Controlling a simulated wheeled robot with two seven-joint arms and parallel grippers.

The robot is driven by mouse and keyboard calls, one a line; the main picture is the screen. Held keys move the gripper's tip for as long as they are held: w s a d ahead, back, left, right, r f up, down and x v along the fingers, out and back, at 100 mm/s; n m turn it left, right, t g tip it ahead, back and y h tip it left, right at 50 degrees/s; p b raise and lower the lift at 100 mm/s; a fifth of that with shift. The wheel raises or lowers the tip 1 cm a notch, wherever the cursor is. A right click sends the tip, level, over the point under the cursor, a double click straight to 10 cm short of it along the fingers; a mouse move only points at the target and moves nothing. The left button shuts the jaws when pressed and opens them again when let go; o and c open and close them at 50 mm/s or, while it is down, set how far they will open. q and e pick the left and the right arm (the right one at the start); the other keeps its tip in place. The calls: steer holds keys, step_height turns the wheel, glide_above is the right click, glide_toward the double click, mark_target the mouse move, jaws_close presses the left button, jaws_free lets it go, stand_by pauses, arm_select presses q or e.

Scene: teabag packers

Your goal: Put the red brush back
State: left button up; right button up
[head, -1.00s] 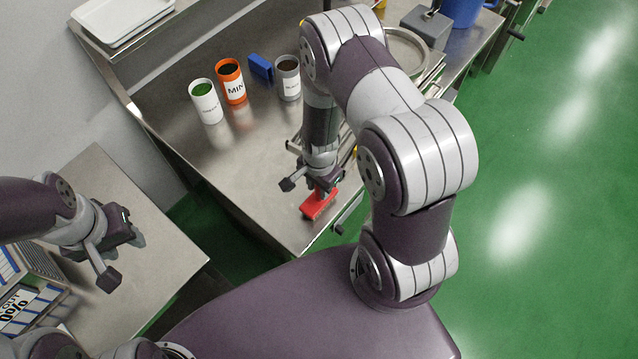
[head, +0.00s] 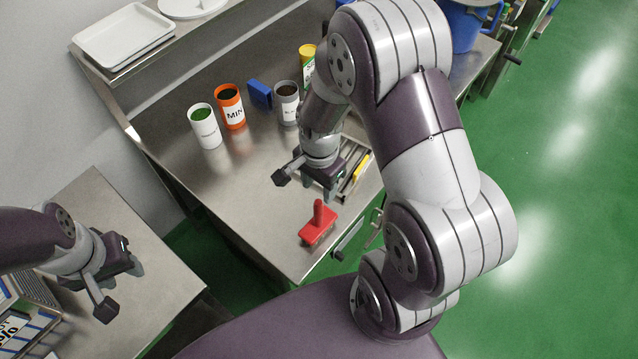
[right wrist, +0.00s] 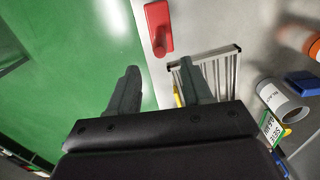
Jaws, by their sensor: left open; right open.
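The red brush (head: 319,226) rests on the steel table near its front corner, its handle standing up. It also shows in the right wrist view (right wrist: 157,27), beyond the fingertips. My right gripper (head: 327,192) is open and empty, above and a little behind the brush, apart from it. Its two fingers (right wrist: 160,80) are spread in the right wrist view. A slotted metal rack (head: 352,165) lies on the table beside the right gripper, partly hidden by it, with a yellow item in it. My left gripper (head: 118,285) is open and empty over the lower left table.
A green-filled white canister (head: 205,127), an orange canister (head: 230,106), a blue block (head: 260,94) and a grey canister (head: 286,102) stand along the back. A yellow-topped container (head: 307,62) is behind my right arm. The table's middle left is clear.

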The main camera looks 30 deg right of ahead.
steer(key=s+a+r+n+t, duration=0.1)
steer(key=s+r+n, duration=0.3)
steer(key=r+n, duration=0.4)
steer(key=a+n, duration=0.1)
steer(key=n, duration=0.4)
steer(key=shift+a+r+n, duration=0.2)
steer(key=shift+a+n, duration=0.1)
